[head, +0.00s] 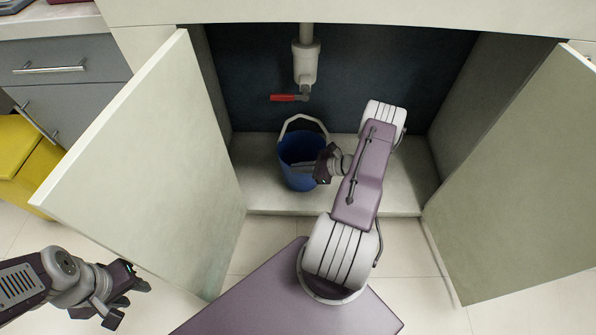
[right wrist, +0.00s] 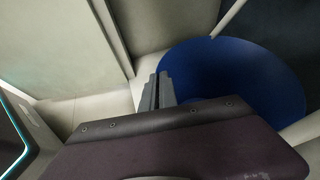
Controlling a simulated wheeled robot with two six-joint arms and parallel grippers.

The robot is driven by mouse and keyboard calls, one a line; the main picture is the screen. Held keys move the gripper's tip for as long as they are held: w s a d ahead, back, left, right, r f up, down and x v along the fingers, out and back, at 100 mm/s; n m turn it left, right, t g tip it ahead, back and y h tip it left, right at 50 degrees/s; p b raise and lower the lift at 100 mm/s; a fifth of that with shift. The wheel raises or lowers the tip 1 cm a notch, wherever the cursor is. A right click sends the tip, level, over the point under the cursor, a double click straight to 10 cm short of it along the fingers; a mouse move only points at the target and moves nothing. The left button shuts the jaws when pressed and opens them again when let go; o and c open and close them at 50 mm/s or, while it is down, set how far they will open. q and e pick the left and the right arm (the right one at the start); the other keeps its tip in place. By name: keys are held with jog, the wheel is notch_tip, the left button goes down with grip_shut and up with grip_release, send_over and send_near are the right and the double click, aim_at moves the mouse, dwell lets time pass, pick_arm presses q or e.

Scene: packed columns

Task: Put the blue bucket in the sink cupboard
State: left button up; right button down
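The blue bucket (head: 298,174) is inside the open sink cupboard (head: 238,166), left of its middle. It looks upright on or very near the pale cupboard floor, with its pale handle (head: 303,119) raised. My right gripper (head: 305,167) reaches in from the right and is at the bucket. In the right wrist view its fingers (right wrist: 158,91) are nearly together at the edge of the bucket (right wrist: 240,75), apparently pinching the rim; the contact itself is hard to see. My left gripper (head: 128,302) is open and empty, outside the cupboard at lower left.
Both cupboard doors stand open, the left door (head: 150,165) and the right door (head: 525,190). A drain pipe (head: 305,62) with a red valve handle (head: 284,97) hangs above the bucket. The cupboard floor right of my arm is clear. A yellow box (head: 22,165) stands at far left.

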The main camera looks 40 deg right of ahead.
jog(key=c, duration=1.7)
grip_release()
jog(key=shift+s+d+r, duration=0.1)
jog(key=shift+s+r, duration=0.05)
jog(key=shift+r, duration=0.1)
jog(key=p+v, duration=0.6)
jog(key=v, duration=0.5)
jog(key=s+a+r+n+g+h, duration=0.1)
jog(key=a+r+n+g+h, duration=0.1)
jog(key=a+r+n, duration=0.4)
jog(key=s+a+r+n+g+h, duration=0.1)
jog(key=a+r+n+g, duration=0.3)
jog(key=a+n, duration=0.7)
jog(key=s+a+r+n+g+h, duration=0.2)
jog(key=a+r+n+g+h, duration=0.1)
jog(key=a+r+n, duration=0.5)
jog(key=shift+s+a+n+h, duration=0.1)
jog(key=shift+a+n+h, duration=0.2)
jog(key=shift+n, duration=0.35)
jog(key=shift+a+n+h, duration=0.25)
jog(key=shift+n+h, duration=0.05)
jog(key=shift+n, duration=0.35)
